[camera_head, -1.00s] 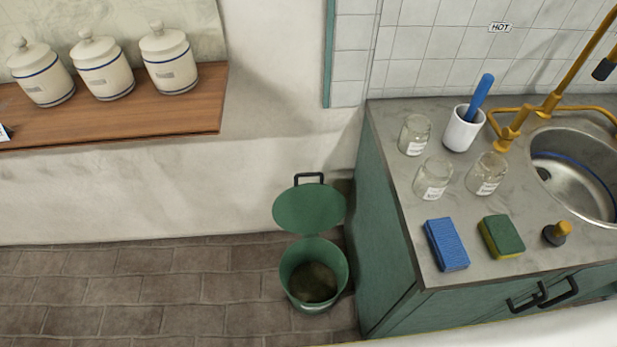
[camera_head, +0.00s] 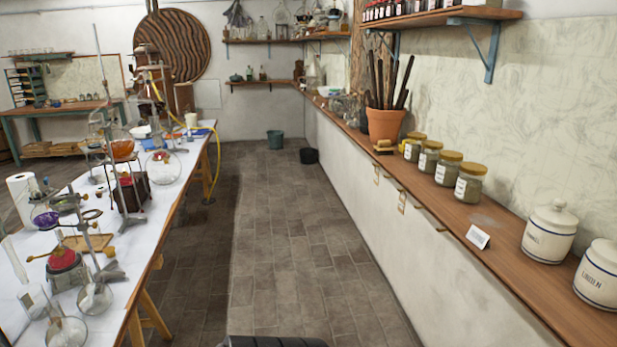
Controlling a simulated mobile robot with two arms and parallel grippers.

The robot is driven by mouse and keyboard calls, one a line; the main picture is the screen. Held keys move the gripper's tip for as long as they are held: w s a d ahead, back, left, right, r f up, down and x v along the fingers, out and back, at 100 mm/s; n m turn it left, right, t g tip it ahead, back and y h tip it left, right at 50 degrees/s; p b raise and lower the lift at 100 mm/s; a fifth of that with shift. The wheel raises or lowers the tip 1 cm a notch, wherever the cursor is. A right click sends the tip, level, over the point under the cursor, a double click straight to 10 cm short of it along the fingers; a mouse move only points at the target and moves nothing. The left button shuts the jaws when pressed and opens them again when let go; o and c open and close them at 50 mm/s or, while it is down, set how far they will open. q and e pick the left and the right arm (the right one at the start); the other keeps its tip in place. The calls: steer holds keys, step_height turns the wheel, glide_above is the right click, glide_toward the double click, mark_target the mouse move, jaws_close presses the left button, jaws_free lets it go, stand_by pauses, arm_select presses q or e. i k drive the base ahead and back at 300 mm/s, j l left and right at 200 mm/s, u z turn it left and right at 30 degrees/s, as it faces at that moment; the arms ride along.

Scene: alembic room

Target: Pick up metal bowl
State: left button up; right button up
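I cannot make out a metal bowl in the head view. A pale bowl-like dish (camera_head: 140,132) sits toward the far end of the white-topped table (camera_head: 185,195) on the left, too small to tell its material. Neither of my grippers is in view.
Glassware on stands, including a round flask (camera_head: 163,168), crowds the left table. A wooden shelf (camera_head: 455,214) along the right wall holds jars, a terracotta pot (camera_head: 384,126) and white canisters (camera_head: 549,233).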

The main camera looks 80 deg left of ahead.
mark_target(64, 207)
steer(key=j+u, duration=0.15)
steer(key=u, duration=2)
steer(key=i+j+u, duration=0.15)
steer(key=u, duration=0.35)
steer(key=i+u, duration=0.3)
steer(key=u, duration=0.15)
steer(key=i+u, duration=0.2)
steer(key=u, duration=0.3)
steer(key=i+l+u, duration=0.1)
steer(key=i+u, duration=0.15)
steer(key=u, duration=0.25)
steer(key=i+l+u, duration=0.15)
steer(key=i+l, duration=0.35)
steer(key=i+l+u, duration=0.15)
steer(key=i+l, duration=0.3)
steer(key=l+u, duration=0.15)
steer(key=u, duration=5.75)
steer(key=z, duration=1.15)
